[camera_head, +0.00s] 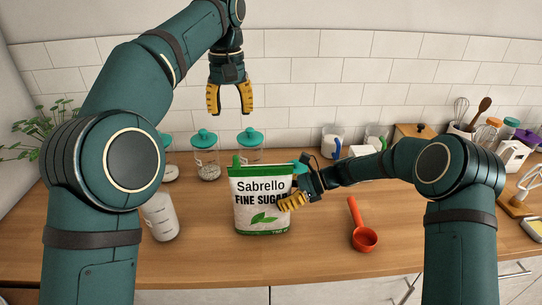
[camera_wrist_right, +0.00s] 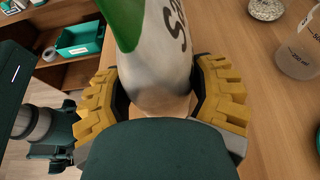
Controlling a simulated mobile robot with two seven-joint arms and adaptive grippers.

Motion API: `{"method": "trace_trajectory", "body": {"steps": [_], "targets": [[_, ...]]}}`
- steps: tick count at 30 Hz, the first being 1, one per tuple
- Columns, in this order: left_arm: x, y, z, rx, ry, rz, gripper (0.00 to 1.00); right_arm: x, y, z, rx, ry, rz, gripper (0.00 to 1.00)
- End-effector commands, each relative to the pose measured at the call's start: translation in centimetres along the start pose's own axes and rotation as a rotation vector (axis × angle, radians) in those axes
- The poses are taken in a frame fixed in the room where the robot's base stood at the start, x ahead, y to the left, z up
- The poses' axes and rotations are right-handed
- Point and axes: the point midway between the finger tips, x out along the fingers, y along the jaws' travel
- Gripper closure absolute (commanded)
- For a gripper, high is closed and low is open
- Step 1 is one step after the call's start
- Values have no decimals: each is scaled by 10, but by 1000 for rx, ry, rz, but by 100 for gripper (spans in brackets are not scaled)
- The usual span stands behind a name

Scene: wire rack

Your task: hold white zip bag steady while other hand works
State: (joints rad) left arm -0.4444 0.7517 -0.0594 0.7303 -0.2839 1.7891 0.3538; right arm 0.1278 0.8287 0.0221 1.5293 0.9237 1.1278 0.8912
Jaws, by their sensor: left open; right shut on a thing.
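The white zip bag (camera_head: 262,198), printed "Sabrello Fine Sugar" with green edges, stands upright on the wooden counter. My right gripper (camera_head: 293,201) is shut on the bag's right side, near mid-height. In the right wrist view, the bag (camera_wrist_right: 160,50) sits between the yellow fingers of my right gripper (camera_wrist_right: 163,98), one on each side. My left gripper (camera_head: 230,98) is open and empty, pointing down, above and behind the bag in front of the tiled wall. The far side of the bag is hidden.
A red scoop (camera_head: 364,237) lies right of the bag. A measuring beaker (camera_head: 161,216) stands at left. Jars with teal lids (camera_head: 205,140) stand behind. A utensil holder (camera_head: 459,130) stands at back right. The counter (camera_head: 325,245) is clear between bag and scoop.

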Motion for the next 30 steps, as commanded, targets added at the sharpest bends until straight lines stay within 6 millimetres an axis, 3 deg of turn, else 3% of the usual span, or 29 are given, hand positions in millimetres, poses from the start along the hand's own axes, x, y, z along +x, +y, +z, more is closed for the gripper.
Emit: {"method": "trace_trajectory", "body": {"steps": [3,4,6,7,19,30], "targets": [[0,0,0,0,0,0,54,0,0,0,0,0,0,81],[0,0,0,0,0,0,54,0,0,0,0,0,0,31],[0,0,0,0,0,0,54,0,0,0,0,0,0,7],[0,0,0,0,0,0,54,0,0,0,0,0,0,0],[0,0,0,0,0,0,54,-9,0,0,-1,0,-1,0],[0,0,0,0,0,0,54,-80,-1,0,-2,0,-4,0]]}}
